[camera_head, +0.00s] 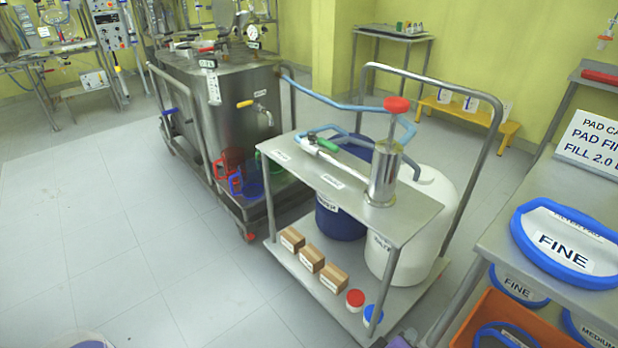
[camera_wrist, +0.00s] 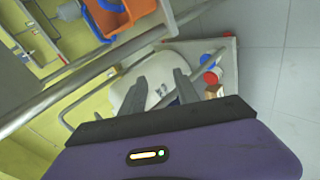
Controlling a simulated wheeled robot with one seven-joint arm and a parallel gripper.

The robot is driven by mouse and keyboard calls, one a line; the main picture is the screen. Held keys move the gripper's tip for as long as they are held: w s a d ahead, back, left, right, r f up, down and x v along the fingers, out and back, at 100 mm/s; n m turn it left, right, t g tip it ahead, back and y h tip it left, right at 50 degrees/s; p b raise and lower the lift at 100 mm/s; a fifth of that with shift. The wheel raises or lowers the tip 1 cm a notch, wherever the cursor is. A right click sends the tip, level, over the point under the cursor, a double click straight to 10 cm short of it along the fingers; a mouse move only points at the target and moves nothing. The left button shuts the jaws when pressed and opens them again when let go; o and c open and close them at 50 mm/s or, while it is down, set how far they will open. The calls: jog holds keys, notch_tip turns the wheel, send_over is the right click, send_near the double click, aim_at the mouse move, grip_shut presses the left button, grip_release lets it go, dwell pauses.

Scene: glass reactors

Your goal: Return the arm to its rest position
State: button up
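My gripper (camera_wrist: 160,78) shows in the wrist view with its two grey fingers apart and nothing held between them. Its purple body fills the bottom of that view. Behind the fingers, well beyond them, are the white drum (camera_wrist: 158,60) and the cart's lower shelf (camera_wrist: 228,62). In the head view a small purple patch (camera_head: 398,342) shows at the bottom edge, perhaps part of my arm; the fingers are not visible there. The rest of the arm is hidden, so I cannot tell its pose.
A steel cart (camera_head: 412,208) carries a pump (camera_head: 384,172), with a white drum and blue drum (camera_head: 340,215) below. Right of it are a bench (camera_head: 510,240) with a blue-rimmed "FINE" pad (camera_head: 565,240) and an orange crate (camera_head: 490,308). The floor (camera_head: 110,230) at left is clear.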

jog(key=s+a+r+m+t+y, duration=0.1)
jog(key=s+a+r+t+y, duration=0.5)
jog(key=s+a+y, duration=0.3)
jog(key=s+d+r+m+t+h, duration=0.1)
jog(key=s+d+r+m, duration=0.2)
jog(key=s+r, duration=0.6)
jog(key=s+d+r+m, duration=0.25)
jog(key=s+r, duration=0.25)
jog(key=s, duration=0.8)
notch_tip(320, 180, up, 13)
jog(key=p, duration=1.3)
jog(key=shift+f, duration=0.15)
jog(key=shift+f, duration=0.1)
